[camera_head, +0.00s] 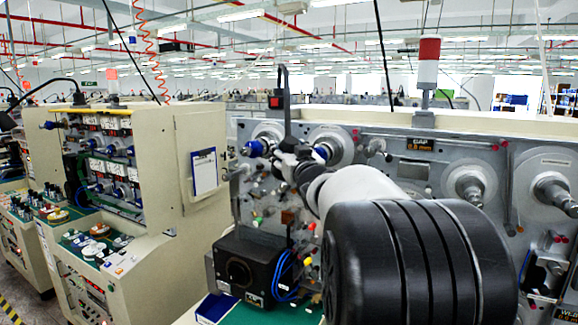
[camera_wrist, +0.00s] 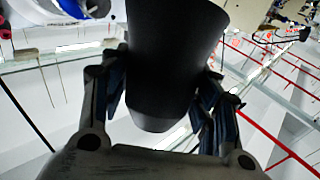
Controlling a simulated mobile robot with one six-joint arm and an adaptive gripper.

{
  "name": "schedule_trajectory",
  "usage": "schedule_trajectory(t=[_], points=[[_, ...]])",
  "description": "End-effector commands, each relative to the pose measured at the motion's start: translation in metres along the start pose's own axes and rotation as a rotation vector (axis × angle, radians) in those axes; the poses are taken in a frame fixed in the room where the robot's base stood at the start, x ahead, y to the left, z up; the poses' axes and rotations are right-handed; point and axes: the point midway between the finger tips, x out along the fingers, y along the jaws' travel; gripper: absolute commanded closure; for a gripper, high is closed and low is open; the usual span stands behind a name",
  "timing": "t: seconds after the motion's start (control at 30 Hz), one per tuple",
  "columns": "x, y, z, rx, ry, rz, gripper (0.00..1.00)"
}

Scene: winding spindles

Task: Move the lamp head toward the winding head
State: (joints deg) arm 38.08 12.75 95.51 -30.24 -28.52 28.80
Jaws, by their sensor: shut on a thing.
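The lamp head is a dark, tapered cylinder (camera_wrist: 170,60) that fills the middle of the wrist view. My gripper (camera_wrist: 165,105) has one finger on each side of it and is shut on it. In the head view my gripper (camera_head: 291,160) is small, dark and partly covered by my own arm, and the lamp head is hard to make out there. A thin dark lamp stem (camera_head: 287,90) rises above it. The winding head shows as a blue-tipped spindle (camera_head: 254,148) with a pale disc, just left of my gripper. A second blue-tipped spindle (camera_head: 321,152) is just right of it.
A black box with a round opening (camera_head: 243,268) and blue cables stands below my gripper. A cream cabinet with a clipboard (camera_head: 204,171) is at the left. Larger spindles (camera_head: 469,186) and a red-white signal lamp (camera_head: 428,62) are at the right.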

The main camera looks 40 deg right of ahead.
Motion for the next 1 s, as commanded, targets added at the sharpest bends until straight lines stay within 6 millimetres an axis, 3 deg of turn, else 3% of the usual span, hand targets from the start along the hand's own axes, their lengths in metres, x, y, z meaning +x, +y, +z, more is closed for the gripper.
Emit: schedule_trajectory(t=[0.03, 0.27, 1.0], points=[[0.000, -0.001, 0.008, 0.000, 0.032, -0.001, 0.87], [0.003, -0.001, 0.007, 0.001, 0.168, -0.002, 0.87], [0.013, -0.001, -0.006, 0.000, 0.569, -0.002, 0.87]])
